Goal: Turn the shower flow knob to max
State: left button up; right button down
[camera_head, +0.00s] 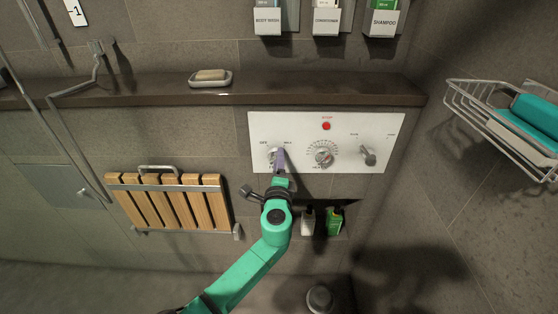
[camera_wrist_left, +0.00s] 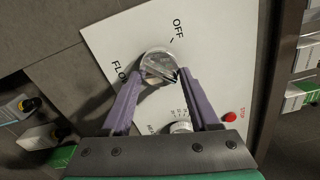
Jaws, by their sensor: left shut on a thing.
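The flow knob (camera_head: 271,155) is the leftmost knob on the white control panel (camera_head: 290,124), near the "OFF" and "MAX" lettering. In the left wrist view the silver flow knob (camera_wrist_left: 158,63) sits between the two purple fingers, with "OFF" and part of "FLOW" printed near it. My left gripper (camera_head: 279,158) reaches up to the panel, and its fingers are shut on the knob (camera_wrist_left: 160,76). In the head view a finger covers part of the knob, so its pointer direction is hard to read. My right gripper is in neither view.
Right of the flow knob are a round dial (camera_head: 322,154), a red stop button (camera_head: 326,126) and another knob (camera_head: 368,156). A niche below holds a green bottle (camera_head: 334,222). A dark ledge (camera_head: 300,90) runs above, and a folded wooden seat (camera_head: 168,205) hangs left.

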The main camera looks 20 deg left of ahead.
pick_arm(q)
jog(key=shift+a+r, duration=0.2)
jog(key=shift+a, duration=0.05)
jog(key=o, duration=1.4)
jog(key=shift+c, duration=0.2)
jog(key=shift+s+a, duration=0.1)
